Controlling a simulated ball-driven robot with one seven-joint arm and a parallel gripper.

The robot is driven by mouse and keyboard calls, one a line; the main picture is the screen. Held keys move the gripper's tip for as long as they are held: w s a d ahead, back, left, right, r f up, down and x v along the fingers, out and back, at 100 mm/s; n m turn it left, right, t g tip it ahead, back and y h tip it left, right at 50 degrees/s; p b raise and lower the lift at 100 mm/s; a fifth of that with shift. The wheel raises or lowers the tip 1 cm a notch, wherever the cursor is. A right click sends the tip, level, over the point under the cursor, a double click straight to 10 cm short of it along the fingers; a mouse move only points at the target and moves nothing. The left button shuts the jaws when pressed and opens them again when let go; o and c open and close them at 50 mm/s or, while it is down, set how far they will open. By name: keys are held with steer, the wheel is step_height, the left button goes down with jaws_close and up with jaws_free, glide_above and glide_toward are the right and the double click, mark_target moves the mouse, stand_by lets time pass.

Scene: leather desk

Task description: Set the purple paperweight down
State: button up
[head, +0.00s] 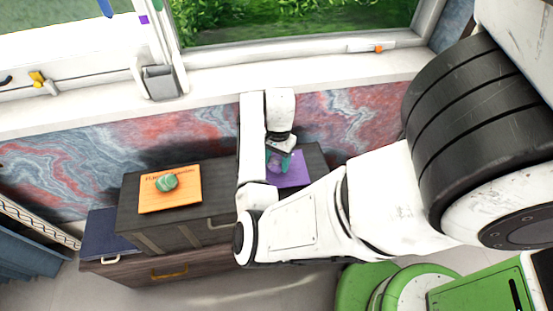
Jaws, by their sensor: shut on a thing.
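My gripper (279,163) points down over the right part of the dark desk top, with teal fingers showing. It is shut on the purple paperweight (274,166), which is small and mostly hidden by the fingers and my arm. A purple sheet (296,173) lies under and beside the gripper on the desk. I cannot tell whether the paperweight touches the sheet or hangs just above it.
A green stone-like paperweight (167,183) rests on an orange sheet (184,201) with writing at the left of the desk (130,213). The wall and window sill (215,98) rise behind the desk. A dark blue thing (105,231) is at the desk's left.

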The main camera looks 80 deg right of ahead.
steer(key=shift+f, duration=0.15)
steer(key=o, duration=1.2)
